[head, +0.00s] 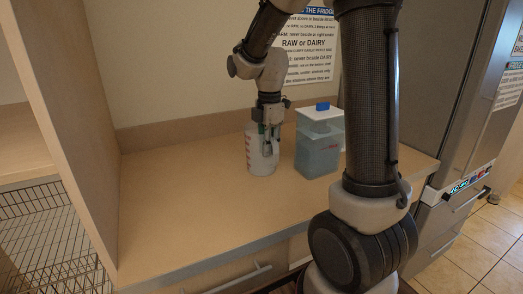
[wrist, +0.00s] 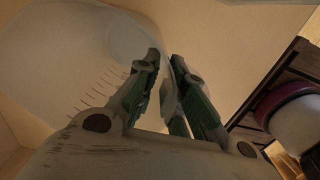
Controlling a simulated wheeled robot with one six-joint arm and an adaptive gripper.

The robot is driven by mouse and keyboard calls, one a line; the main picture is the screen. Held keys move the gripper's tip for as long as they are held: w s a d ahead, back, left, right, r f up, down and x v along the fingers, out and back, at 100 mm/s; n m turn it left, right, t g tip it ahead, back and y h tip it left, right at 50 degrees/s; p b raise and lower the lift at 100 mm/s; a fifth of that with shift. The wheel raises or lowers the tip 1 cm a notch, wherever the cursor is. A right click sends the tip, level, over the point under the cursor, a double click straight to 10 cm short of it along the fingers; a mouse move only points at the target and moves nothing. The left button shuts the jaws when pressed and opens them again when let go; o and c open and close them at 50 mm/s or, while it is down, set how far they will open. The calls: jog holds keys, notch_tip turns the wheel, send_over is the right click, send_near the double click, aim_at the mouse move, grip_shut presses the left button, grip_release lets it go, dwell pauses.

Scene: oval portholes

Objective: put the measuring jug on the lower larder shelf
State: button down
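The measuring jug (head: 256,160), white with red marks, stands upright on the wooden counter, left of a bluish container. My gripper (head: 267,148) points down at the jug's right side, and one finger shows in front of its wall. In the wrist view, the pale jug (wrist: 75,60) with dark graduation lines fills the left. The green-padded fingers (wrist: 162,62) are nearly together there, with a thin pale part of the jug between them. I cannot tell if it is the handle or the wall. No shelf is clearly marked as the lower larder shelf.
The bluish container (head: 318,152) with a white lid and blue top stands close right of the jug. A tall wooden panel (head: 75,130) bounds the counter (head: 180,195) at left. Beyond it are a wooden shelf (head: 22,158) and a wire basket (head: 45,220). A grey fridge (head: 440,110) stands right.

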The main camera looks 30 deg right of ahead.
notch_tip(320, 180, up, 10)
dwell(0.7)
jog(key=shift+r, duration=0.15)
notch_tip(320, 180, down, 10)
jog(key=shift+f, duration=0.1)
dwell(0.7)
jog(key=c, duration=1.5)
grip_release()
jog(key=shift+f, duration=0.1)
